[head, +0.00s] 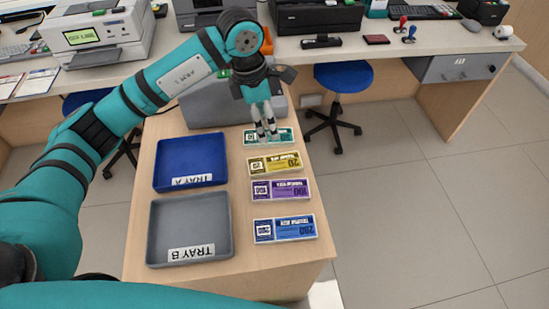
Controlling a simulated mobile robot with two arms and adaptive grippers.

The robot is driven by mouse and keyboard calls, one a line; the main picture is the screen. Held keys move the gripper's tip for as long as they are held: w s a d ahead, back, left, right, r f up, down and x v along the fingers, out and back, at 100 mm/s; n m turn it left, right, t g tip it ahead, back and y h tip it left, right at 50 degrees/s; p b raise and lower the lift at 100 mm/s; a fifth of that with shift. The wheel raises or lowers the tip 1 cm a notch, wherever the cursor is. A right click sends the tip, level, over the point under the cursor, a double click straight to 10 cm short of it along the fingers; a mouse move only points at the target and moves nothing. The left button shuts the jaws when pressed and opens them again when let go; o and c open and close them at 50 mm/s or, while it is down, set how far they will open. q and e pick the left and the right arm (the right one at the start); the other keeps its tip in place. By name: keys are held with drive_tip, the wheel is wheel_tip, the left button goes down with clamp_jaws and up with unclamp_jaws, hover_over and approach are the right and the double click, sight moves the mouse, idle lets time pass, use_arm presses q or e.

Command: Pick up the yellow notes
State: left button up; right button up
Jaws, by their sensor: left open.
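The yellow notes (275,164) lie flat on the wooden counter, second from the back in a column of note bundles. My left gripper (266,136) points down over the teal notes (283,136), just behind the yellow ones. Its fingers are open, and I cannot tell whether they touch the teal bundle. The yellow bundle is fully visible and apart from the gripper. My right gripper is not in view.
Purple notes (280,190) and blue notes (285,229) lie in front of the yellow ones. Blue tray A (158,165) and grey tray B (153,228) stand empty to the left. A grey machine (205,108) stands behind. Blue stools (343,77) are beyond.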

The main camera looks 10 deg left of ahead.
use_arm(q)
drive_tip(key=p, duration=0.2)
hover_over(275, 162)
drive_tip(key=f, duration=0.8)
drive_tip(key=s+f, duration=0.1)
drive_tip(key=f, duration=0.2)
drive_tip(key=shift+a+f, duration=0.35)
drive_tip(key=shift+f, duration=0.05)
drive_tip(key=f, duration=0.3)
drive_tip(key=f+p, duration=0.1)
drive_tip(key=f, duration=0.1)
drive_tip(key=shift+w+d, duration=0.25)
drive_tip(key=shift+w, duration=0.1)
drive_tip(key=c, duration=0.9)
drive_tip(key=shift+c, duration=0.2)
